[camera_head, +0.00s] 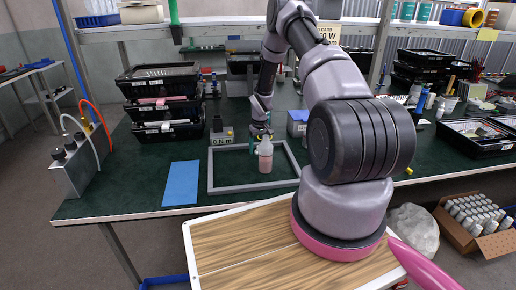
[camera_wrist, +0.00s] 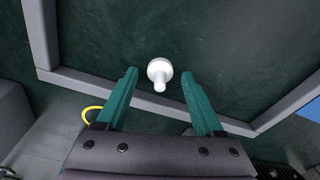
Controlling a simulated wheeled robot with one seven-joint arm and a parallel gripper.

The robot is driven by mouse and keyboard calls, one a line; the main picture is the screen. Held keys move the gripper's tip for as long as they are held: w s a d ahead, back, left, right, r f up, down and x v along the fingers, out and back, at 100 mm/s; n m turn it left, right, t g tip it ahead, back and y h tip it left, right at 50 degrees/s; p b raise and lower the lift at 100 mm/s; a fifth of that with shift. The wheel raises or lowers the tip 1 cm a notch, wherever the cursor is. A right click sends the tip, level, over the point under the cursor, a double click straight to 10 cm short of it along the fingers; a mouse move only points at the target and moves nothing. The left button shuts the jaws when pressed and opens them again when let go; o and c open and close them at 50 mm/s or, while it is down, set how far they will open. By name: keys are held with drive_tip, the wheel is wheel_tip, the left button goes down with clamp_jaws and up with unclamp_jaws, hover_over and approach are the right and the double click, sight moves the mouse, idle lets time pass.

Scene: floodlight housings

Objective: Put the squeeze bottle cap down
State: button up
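In the wrist view my gripper (camera_wrist: 159,75) is open, its two teal fingers spread. A white squeeze bottle cap (camera_wrist: 159,72) with a round flange and a short nozzle shows between the fingertips, with visible gaps on both sides. I cannot tell exactly how high it is above the green surface. In the head view a pale pinkish squeeze bottle (camera_head: 265,156) stands upright inside the grey frame. My gripper (camera_head: 261,132) is just behind and above it there, partly hidden. The cap cannot be made out separately in the head view.
The grey rectangular frame (camera_head: 250,188) lies on the green worktop (camera_head: 135,180) beside a blue mat (camera_head: 181,183). Stacked black trays (camera_head: 162,100) are at left. Worktop inside the frame is mostly clear.

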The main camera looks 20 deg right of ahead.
drive_tip(key=s+a+r+m+t, duration=0.1)
drive_tip(key=s+r, duration=0.1)
drive_tip(key=r, duration=1.2)
drive_tip(key=s+a+r, duration=0.1)
drive_tip(key=s+r, duration=0.1)
drive_tip(key=r, duration=1.2)
drive_tip(key=s+a+r+m+t, duration=0.25)
drive_tip(key=s+r, duration=0.65)
drive_tip(key=r, duration=0.5)
drive_tip(key=s+a+r, duration=0.2)
drive_tip(key=s+r, duration=0.1)
drive_tip(key=s, duration=0.5)
drive_tip(key=s+a+r+m+t+y, duration=0.1)
drive_tip(key=s+r, duration=0.3)
drive_tip(key=s, duration=0.4)
drive_tip(key=s+a+r+m+t, duration=0.1)
drive_tip(key=s+a+r, duration=0.3)
drive_tip(key=s, duration=0.4)
drive_tip(key=shift+s+y, duration=0.25)
drive_tip(key=shift+y, duration=0.15)
